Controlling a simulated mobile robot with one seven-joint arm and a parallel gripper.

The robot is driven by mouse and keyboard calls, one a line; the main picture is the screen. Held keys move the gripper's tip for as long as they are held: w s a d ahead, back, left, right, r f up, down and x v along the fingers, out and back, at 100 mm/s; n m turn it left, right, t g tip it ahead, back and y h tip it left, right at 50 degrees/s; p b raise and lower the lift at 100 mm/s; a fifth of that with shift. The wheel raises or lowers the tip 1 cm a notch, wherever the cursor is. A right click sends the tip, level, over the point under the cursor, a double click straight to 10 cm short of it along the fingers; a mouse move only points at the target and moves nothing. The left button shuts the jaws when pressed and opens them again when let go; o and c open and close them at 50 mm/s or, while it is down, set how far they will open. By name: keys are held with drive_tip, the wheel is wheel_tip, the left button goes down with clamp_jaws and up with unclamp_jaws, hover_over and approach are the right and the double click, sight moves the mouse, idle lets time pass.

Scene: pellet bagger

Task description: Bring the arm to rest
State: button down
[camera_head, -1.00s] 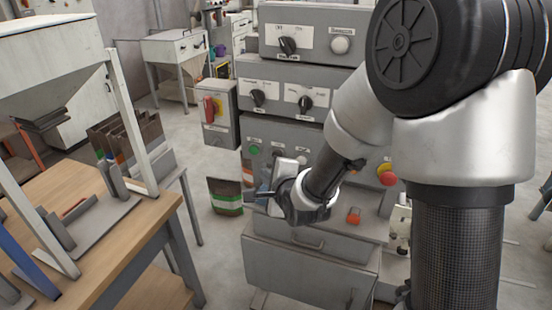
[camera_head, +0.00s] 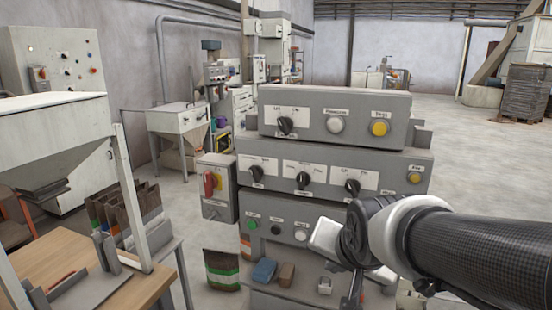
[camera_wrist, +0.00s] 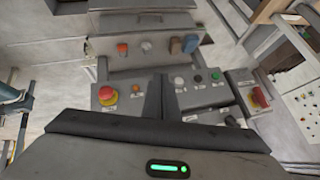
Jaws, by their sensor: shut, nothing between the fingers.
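My arm (camera_head: 455,245) reaches in from the lower right of the head view and ends in front of the grey control console (camera_head: 395,170). The hand is beside the console's lower panel; its fingertips cannot be made out there. In the wrist view my gripper (camera_wrist: 160,88) is shut, with its two dark fingers together and nothing between them. The fingers point toward the console front, between a red emergency stop button (camera_wrist: 107,95) and several small buttons. I cannot tell from these views whether the fingers touch the console.
A blue block (camera_head: 264,271) and a brown block (camera_head: 286,274) lie on the console's low shelf. A box with a red switch (camera_head: 212,183) stands left of the console. A wooden table (camera_head: 45,260) is at lower left. A bag (camera_head: 222,272) stands on the floor.

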drive_tip(key=s+d+r+n+g+p, duration=0.1)
drive_tip(key=s+d+r+n, duration=0.15)
drive_tip(key=s, duration=0.35)
drive_tip(key=s+d+r+n+g, duration=0.1)
drive_tip(key=s+n, duration=0.2)
drive_tip(key=s, duration=0.4)
wheel_tip(320, 180, up, 12)
drive_tip(key=p, duration=1.2)
drive_tip(key=shift+w+a, duration=0.2)
drive_tip(key=shift+w, duration=0.1)
drive_tip(key=shift+f, duration=0.1)
drive_tip(key=shift+d, duration=0.1)
